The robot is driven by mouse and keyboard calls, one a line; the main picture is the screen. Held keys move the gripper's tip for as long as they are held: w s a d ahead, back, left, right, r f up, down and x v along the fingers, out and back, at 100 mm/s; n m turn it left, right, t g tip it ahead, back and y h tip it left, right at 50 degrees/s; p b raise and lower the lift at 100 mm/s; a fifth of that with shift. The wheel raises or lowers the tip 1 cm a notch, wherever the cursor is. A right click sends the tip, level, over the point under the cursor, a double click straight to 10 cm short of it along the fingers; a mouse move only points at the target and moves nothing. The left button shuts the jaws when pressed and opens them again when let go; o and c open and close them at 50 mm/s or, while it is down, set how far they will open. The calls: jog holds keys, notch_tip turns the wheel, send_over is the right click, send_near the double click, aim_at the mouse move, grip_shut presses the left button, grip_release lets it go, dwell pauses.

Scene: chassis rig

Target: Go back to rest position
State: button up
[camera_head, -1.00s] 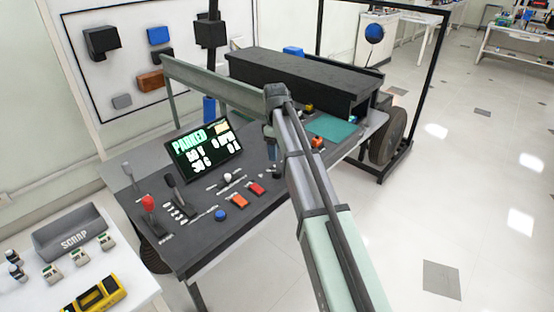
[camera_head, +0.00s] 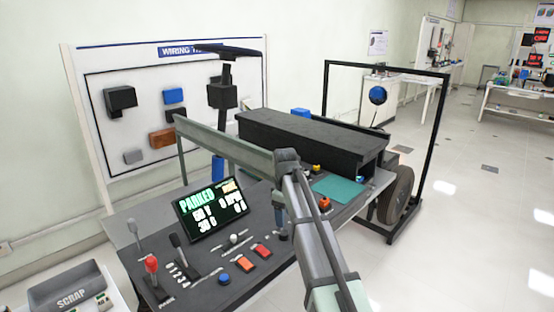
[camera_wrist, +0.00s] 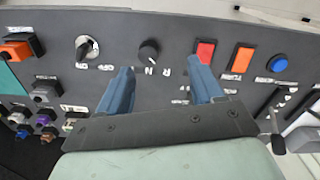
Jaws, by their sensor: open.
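My gripper (camera_wrist: 162,78) is open and empty above the dark control panel (camera_wrist: 222,33). Its two blue fingers are spread apart, with a black rotary knob (camera_wrist: 149,50) marked R and N showing between and beyond their tips. Whether a finger touches the panel cannot be told. In the head view my arm reaches in from the lower right, and the gripper (camera_head: 282,226) hangs by the panel, partly hidden by the arm. The screen (camera_head: 212,209) on the panel reads PARKED.
A grey-green rail (camera_head: 225,147) and a long black box (camera_head: 308,140) lie behind. A black frame (camera_head: 438,125) and wheel stand right. Floor at far right is open.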

jog(key=s+d+f+m+g, duration=0.1)
jog(key=s+d+f+m, duration=0.15)
jog(key=s+f, duration=0.75)
jog(key=s+d+f+m+g, duration=0.25)
jog(key=s+f, duration=0.35)
jog(key=f, duration=0.9)
jog(key=s+d+f+m+g, duration=0.1)
jog(key=s+d+f+m, duration=0.15)
jog(key=s+f, duration=0.8)
jog(key=s+d+f+m, duration=0.1)
jog(key=s+f, duration=0.4)
jog(key=s, duration=0.4)
jog(key=s+d+f+m+g, duration=0.1)
jog(key=s+d+f+m, duration=0.1)
jog(key=s+f, duration=0.4)
jog(key=s+d+f+m+g, duration=0.1)
jog(key=s+f, duration=0.5)
jog(key=s, duration=0.6)
jog(key=shift+s+d, duration=0.3)
jog(key=shift+d, duration=0.45)
jog(key=shift+m+g, duration=0.25)
jog(key=shift+c, duration=0.2)
